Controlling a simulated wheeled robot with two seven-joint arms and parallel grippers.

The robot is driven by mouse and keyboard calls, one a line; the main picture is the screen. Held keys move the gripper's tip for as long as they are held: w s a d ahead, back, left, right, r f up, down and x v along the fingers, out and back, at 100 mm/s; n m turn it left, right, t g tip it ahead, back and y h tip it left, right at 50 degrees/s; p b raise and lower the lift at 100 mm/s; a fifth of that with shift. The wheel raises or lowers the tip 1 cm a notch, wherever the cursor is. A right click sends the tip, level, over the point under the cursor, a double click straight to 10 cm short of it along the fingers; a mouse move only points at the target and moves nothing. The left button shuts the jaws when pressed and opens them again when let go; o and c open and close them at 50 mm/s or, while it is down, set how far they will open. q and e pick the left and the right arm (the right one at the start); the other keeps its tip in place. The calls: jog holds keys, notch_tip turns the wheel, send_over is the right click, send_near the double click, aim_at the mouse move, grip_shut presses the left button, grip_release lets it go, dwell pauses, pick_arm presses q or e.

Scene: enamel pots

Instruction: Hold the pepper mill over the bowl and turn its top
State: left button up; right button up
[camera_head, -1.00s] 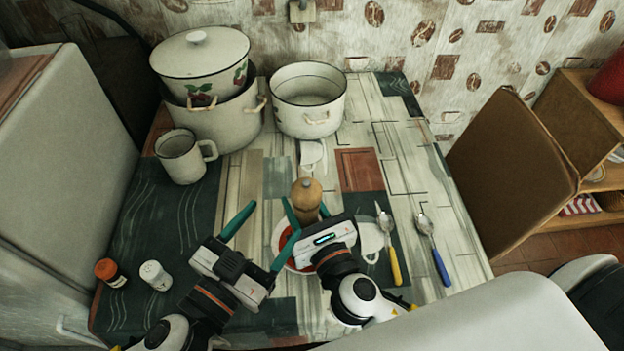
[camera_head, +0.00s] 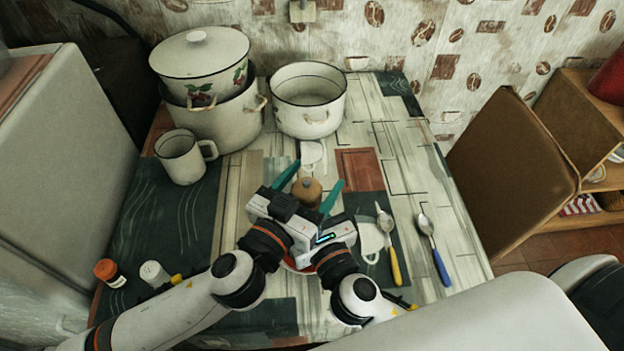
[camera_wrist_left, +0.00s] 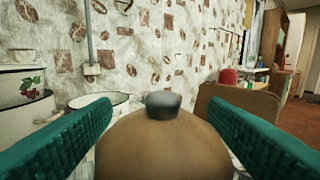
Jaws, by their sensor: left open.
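The brown wooden pepper mill (camera_head: 307,190) is upright above the table; its rounded top with a dark knob fills the lower middle of the left wrist view (camera_wrist_left: 160,145). My left gripper (camera_head: 314,177) is open, its teal fingers on either side of the mill's top; the left wrist view shows them apart, one each side (camera_wrist_left: 160,108). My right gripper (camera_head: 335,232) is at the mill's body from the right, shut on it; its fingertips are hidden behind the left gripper. The bowl (camera_head: 300,269) is mostly hidden beneath both grippers, with only a little rim and red showing.
A white mug (camera_head: 181,158), an open pot (camera_head: 308,100) and stacked pots (camera_head: 213,122) stand at the back. A yellow-handled utensil (camera_head: 392,262) and a blue-handled spoon (camera_head: 440,266) lie to the right. A red-capped jar (camera_head: 108,272) and a white shaker (camera_head: 153,273) stand at the left.

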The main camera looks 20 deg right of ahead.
pick_arm(q)
jog(key=c, duration=1)
jog(key=shift+d+f+m+g+h, duration=0.1)
jog(key=shift+m+g+h, duration=0.3)
jog(key=shift+g, duration=0.1)
